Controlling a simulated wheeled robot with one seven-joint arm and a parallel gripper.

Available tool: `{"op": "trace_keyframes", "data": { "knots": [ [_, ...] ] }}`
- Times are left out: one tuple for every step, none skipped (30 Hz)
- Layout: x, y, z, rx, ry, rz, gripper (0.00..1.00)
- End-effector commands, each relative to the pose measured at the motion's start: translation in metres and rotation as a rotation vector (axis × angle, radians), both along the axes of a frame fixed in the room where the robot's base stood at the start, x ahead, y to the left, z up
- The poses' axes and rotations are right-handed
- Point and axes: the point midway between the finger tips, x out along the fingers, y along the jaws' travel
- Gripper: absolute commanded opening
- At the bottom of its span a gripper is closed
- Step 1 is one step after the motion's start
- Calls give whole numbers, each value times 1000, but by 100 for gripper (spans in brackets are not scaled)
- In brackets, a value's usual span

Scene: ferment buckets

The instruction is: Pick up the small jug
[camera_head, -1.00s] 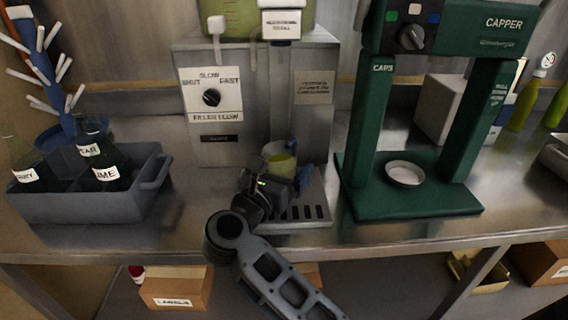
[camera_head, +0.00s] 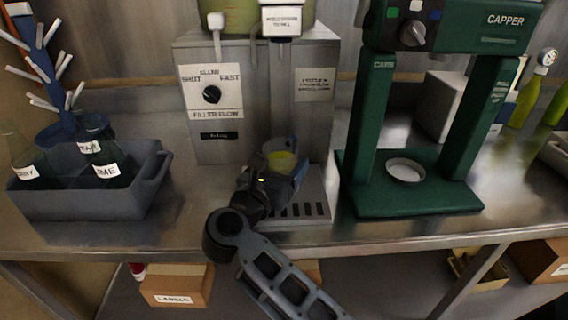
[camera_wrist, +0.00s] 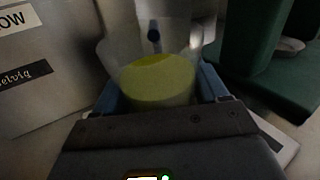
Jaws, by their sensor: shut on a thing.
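The small jug is a clear container with yellow-green liquid in it. In the head view the jug (camera_head: 281,160) is just above the drip tray in front of the filler machine, upright or nearly so. My gripper (camera_head: 284,176) comes from the front and its jaws are shut on the jug. In the wrist view the jug (camera_wrist: 157,75) fills the space between the blue fingers (camera_wrist: 160,88). The jug's lower part is hidden by my gripper, so I cannot tell whether its base touches the tray.
The filler machine (camera_head: 215,125) stands behind, over the slotted drip tray (camera_head: 312,205). A green capper (camera_head: 410,198) stands to the right. A grey crate (camera_head: 75,205) with labelled bottles is at the left. Bare steel counter (camera_head: 185,225) lies between crate and tray.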

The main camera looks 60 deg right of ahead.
Motion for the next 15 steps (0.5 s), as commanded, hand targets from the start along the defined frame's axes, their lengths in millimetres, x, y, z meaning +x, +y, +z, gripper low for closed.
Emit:
{"op": "trace_keyframes", "data": {
  "knots": [
    [0, 0, 1, -1, -1, 0, 30],
    [0, 1, 2, -1, -2, 0, 29],
    [-1, 1, 3, -1, -2, 0, 29],
    [-1, 2, 4, -1, -2, 0, 29],
    [-2, 3, 6, -1, -3, 0, 29],
    [-3, 4, 9, 0, -4, 1, 29],
    [-2, 3, 13, 0, -4, 0, 29],
    [-2, 3, 17, 0, -4, 0, 29],
    [-2, 3, 23, 0, -6, 0, 29],
    [-2, 3, 27, 0, -6, 0, 29],
    [-2, 3, 32, 0, -6, 1, 29],
    [-2, 3, 39, -1, -7, 1, 29],
    [-2, 3, 44, -1, -7, 1, 29],
    [-2, 3, 49, -1, -6, 1, 29],
    [-2, 3, 57, -1, -8, 1, 29]
  ]
}}
